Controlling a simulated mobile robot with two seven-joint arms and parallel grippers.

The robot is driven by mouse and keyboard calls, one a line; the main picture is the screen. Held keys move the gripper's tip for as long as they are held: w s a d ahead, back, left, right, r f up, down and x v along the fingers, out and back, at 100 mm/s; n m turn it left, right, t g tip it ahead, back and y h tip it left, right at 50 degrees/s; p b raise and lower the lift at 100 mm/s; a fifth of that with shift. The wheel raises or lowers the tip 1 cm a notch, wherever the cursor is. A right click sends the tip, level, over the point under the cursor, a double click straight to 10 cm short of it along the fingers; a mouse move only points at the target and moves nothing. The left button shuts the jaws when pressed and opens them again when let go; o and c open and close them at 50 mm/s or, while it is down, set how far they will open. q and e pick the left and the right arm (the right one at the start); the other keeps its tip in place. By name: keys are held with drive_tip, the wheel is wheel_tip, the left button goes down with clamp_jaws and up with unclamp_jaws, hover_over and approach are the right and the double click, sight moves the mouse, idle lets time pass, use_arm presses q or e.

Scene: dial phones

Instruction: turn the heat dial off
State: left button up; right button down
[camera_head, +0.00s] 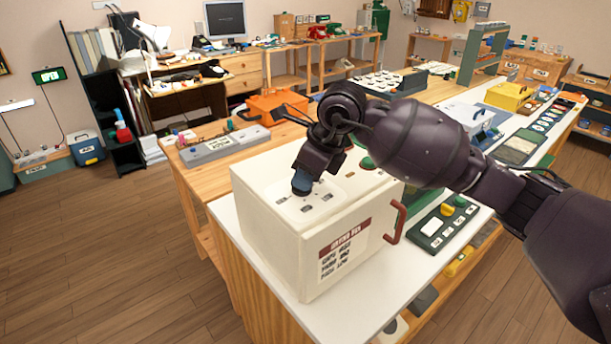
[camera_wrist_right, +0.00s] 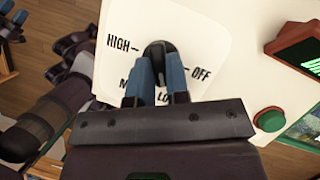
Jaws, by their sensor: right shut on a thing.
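The heat dial (camera_wrist_right: 158,47) is a dark knob on a white label plate on top of a cream box (camera_head: 270,232). The words HIGH and OFF show to its left and right in the right wrist view, with two partly covered labels below. My right gripper (camera_head: 302,186) reaches down onto the box top in the head view. Its blue fingers, also in the right wrist view (camera_wrist_right: 160,80), are shut on the dial, one on each side. The fingers hide part of the knob, and I cannot tell which label it points to.
A green button (camera_wrist_right: 270,119) and a dark green-lit display (camera_wrist_right: 298,50) sit right of the dial. A red handle (camera_head: 396,222) sticks out of the box's side. A control panel (camera_head: 440,222) with colored knobs lies to the right. Wooden floor is open at the left.

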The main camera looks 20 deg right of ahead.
use_arm(q)
drive_tip(key=shift+s+f, duration=0.1)
use_arm(e)
drive_tip(key=shift+f, duration=0.1)
